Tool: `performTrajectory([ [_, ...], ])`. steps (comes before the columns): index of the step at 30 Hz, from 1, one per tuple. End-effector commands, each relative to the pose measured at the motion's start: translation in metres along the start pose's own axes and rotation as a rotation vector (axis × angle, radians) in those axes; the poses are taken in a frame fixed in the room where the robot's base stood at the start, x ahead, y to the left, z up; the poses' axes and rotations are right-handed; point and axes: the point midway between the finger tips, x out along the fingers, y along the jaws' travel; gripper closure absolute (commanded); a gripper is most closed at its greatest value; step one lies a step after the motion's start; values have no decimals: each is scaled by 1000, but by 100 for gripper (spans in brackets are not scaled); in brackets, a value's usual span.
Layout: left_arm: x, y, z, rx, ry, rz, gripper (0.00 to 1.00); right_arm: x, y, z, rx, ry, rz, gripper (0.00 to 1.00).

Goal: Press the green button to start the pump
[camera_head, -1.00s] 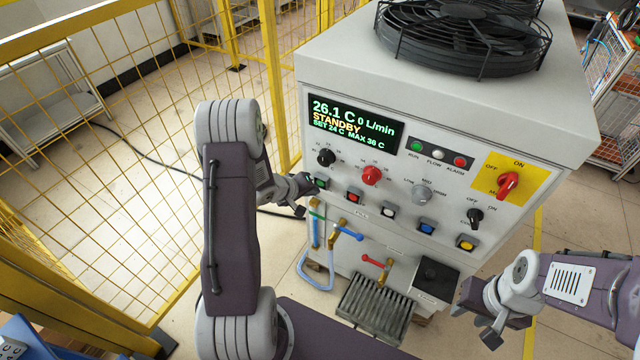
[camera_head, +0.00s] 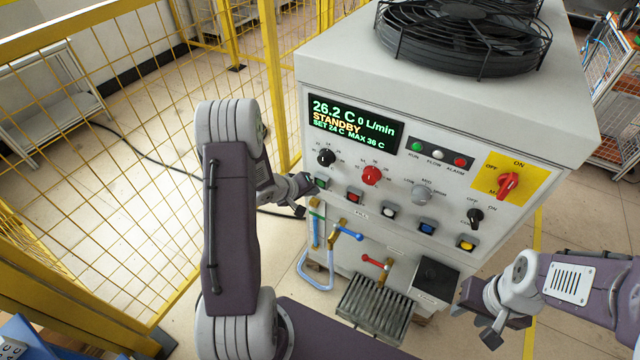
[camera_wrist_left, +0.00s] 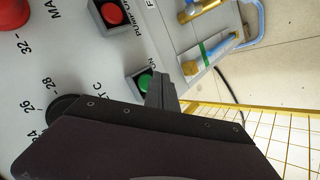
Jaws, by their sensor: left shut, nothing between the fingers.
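The green button (camera_head: 320,183) sits at the left end of the row of square buttons on the white cabinet's front panel. In the left wrist view the green button (camera_wrist_left: 144,82) shows beside my left gripper's fingertips, partly covered by them. My left gripper (camera_head: 303,187) is shut and empty, its tips at or very near the button; I cannot tell whether they touch it. The display (camera_head: 352,122) reads 26.2 C, 0 L/min, STANDBY. My right gripper (camera_head: 484,322) is low at the right, away from the panel; its finger opening is unclear.
A red button (camera_head: 354,196) is right of the green one, with white, blue and yellow buttons further along. A black knob (camera_head: 326,157) is just above. Blue-handled pipes (camera_head: 345,231) lie below. A yellow mesh fence (camera_head: 120,130) stands close on the left.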

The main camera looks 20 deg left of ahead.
Motion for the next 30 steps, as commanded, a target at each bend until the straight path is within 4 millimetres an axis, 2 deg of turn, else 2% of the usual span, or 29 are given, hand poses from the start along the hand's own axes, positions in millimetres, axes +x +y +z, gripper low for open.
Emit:
performTrajectory([
  [10, 0, 0, 0, 0, 0, 0, 100, -1, 0, 0, 0, 0, 0, 64],
  [18, 4, 5, -4, 0, -1, 0, 100, -12, 0, -1, 0, 0, 0, 64],
  [30, 6, 5, -5, 0, 0, 0, 100, -11, 0, -1, 0, 0, 0, 64],
])
